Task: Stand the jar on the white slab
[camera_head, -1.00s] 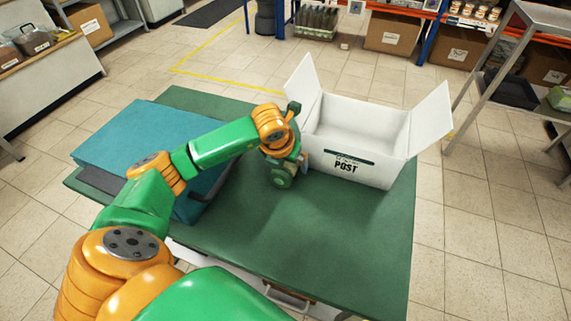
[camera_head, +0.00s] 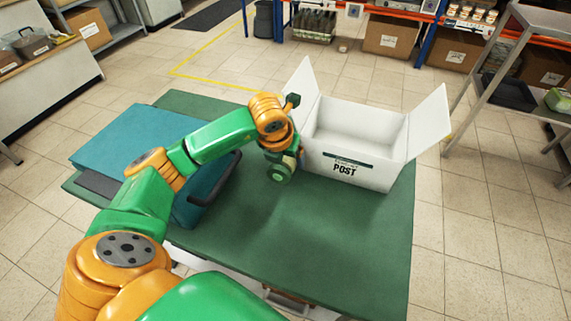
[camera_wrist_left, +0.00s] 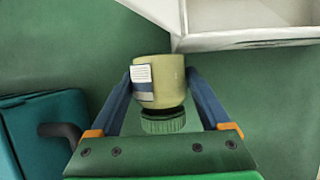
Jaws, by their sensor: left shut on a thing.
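The jar (camera_wrist_left: 160,84) has a pale olive body, a ribbed green lid and a white and blue label. In the left wrist view it is between the two blue fingers of my left gripper (camera_wrist_left: 159,74), which is shut on it. Its lid points towards the palm. I cannot tell whether the jar touches the table. I cannot make out a white slab in either view. My right gripper is not in view.
An open white box (camera_head: 372,176) marked POST stands at the table's back right, flaps raised. A teal case (camera_head: 128,137) with a dark handle lies on the left. The green table (camera_head: 320,240) is clear at the front and right. A metal rack (camera_head: 483,80) stands farther right.

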